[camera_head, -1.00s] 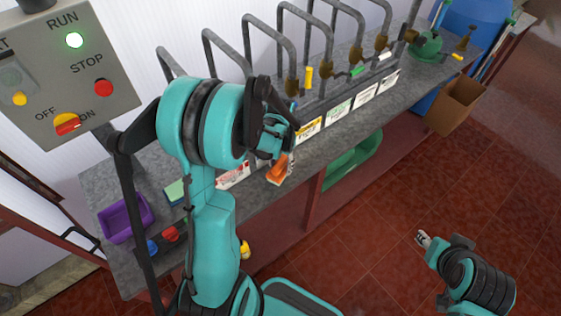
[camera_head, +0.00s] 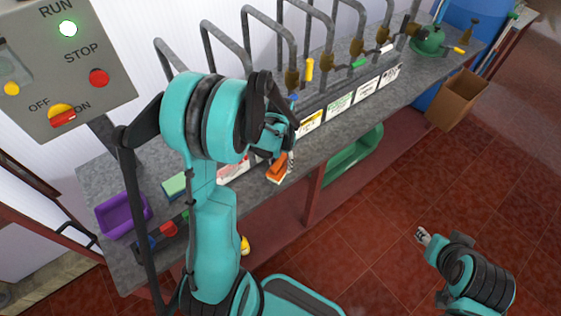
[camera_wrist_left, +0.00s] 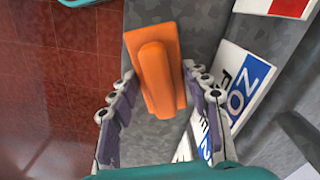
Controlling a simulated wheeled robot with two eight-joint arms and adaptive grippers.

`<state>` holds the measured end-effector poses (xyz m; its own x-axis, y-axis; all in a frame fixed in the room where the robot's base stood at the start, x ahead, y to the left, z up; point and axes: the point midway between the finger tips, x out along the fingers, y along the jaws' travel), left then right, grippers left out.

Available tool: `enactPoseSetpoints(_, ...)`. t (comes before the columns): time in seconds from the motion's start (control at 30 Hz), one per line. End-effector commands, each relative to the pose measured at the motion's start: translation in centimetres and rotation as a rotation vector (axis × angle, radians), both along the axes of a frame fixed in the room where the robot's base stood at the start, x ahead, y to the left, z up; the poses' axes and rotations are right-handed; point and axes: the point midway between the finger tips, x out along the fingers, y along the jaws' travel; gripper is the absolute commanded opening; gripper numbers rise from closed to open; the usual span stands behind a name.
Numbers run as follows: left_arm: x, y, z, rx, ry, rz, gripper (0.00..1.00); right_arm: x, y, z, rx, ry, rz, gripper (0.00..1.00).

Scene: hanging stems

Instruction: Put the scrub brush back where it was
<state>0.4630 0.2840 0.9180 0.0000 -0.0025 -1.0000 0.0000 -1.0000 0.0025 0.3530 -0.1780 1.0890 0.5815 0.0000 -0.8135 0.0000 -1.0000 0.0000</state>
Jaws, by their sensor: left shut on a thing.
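The scrub brush (camera_head: 277,172) has an orange back and pale bristles. It is at the front part of the grey counter, below my left gripper (camera_head: 288,154). In the left wrist view the orange brush (camera_wrist_left: 156,70) lies between the two fingers of my left gripper (camera_wrist_left: 159,76), which is shut on it. I cannot tell whether the bristles touch the counter. My right gripper (camera_head: 423,236) is far off at the right, over the red floor, and its jaws are too small to read.
The grey counter (camera_head: 350,125) carries label cards (camera_head: 340,108) and bent pipes (camera_head: 270,30) along its back. A purple tray (camera_head: 122,215) and a green sponge (camera_head: 175,186) are at the left. A control panel (camera_head: 70,75) stands at upper left. A cardboard box (camera_head: 457,98) is at the right.

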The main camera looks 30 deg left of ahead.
Motion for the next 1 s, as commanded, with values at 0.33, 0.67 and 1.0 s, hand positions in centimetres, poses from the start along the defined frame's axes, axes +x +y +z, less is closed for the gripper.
enactPoseSetpoints(0.33, 0.0, 0.0, -0.2, 0.000, 0.000, 0.000, 0.72, 0.0, 0.0, -0.2, 0.000, 0.000, 0.000, 0.40)
enactPoseSetpoints(0.67, 0.0, 0.0, 0.9, 0.000, 0.000, 0.000, 0.72, 0.0, 0.0, -0.2, 0.000, 0.000, 0.000, 0.40)
enactPoseSetpoints(1.0, 0.0, 0.0, 7.9, 0.000, 0.000, 0.000, 0.72, 0.0, 0.0, -0.2, 0.000, 0.000, 0.000, 0.40)
